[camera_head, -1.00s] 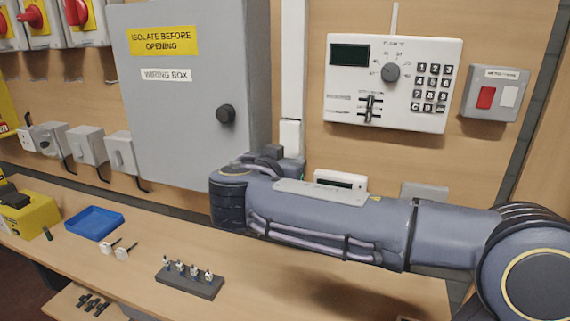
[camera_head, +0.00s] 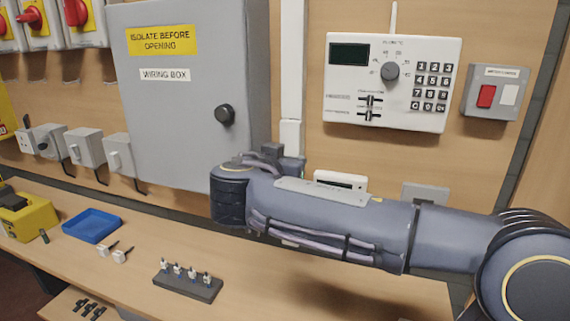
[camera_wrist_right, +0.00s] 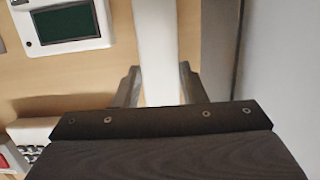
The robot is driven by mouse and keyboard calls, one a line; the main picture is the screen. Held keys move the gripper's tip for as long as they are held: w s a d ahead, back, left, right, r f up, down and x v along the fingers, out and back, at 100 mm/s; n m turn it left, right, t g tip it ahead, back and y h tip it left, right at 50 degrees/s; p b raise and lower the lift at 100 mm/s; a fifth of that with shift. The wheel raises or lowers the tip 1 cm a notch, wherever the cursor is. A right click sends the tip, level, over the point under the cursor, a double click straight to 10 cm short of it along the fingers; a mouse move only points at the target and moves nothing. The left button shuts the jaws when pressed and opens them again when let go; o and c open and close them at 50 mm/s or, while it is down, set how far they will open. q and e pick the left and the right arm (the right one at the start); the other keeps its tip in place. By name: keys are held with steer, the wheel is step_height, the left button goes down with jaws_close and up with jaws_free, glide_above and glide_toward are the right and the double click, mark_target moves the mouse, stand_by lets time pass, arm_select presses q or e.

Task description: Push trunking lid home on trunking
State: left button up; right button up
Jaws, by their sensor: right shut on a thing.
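The white trunking (camera_head: 293,55) runs vertically up the wall beside the grey wiring box. A slightly wider white piece, which looks like the trunking lid (camera_head: 290,135), sits low on its line; whether it is fully seated cannot be told. My right gripper (camera_wrist_right: 159,78) has a finger on each side of the white strip (camera_wrist_right: 158,40) in the right wrist view and is shut on it. In the head view my right forearm and wrist hide most of the gripper and the trunking's lower part. My left gripper is not in view.
The wiring box (camera_head: 190,100) stands close left of the trunking. A white keypad controller (camera_head: 390,82) is on the wall to the right, with a grey switch box (camera_head: 497,92) beyond. The bench below holds a blue tray (camera_head: 92,226) and a dark block of small parts (camera_head: 188,280).

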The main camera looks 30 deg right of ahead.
steer(key=shift+w+d, duration=0.2)
steer(key=shift+d, duration=0.05)
stand_by(0.8)
steer(key=o, duration=0.7)
steer(key=shift+s+a+b, duration=0.1)
steer(key=shift+b, duration=0.35)
steer(key=shift+s+a+b, duration=1)
steer(key=shift+s+a, duration=0.65)
steer(key=shift+s, duration=0.45)
steer(key=shift+s+a+b, duration=0.95)
steer(key=shift+s+a, duration=0.75)
steer(key=shift+s, duration=0.35)
steer(key=shift+s+a+b, duration=1)
steer(key=shift+s+a, duration=0.65)
steer(key=shift+s, duration=0.45)
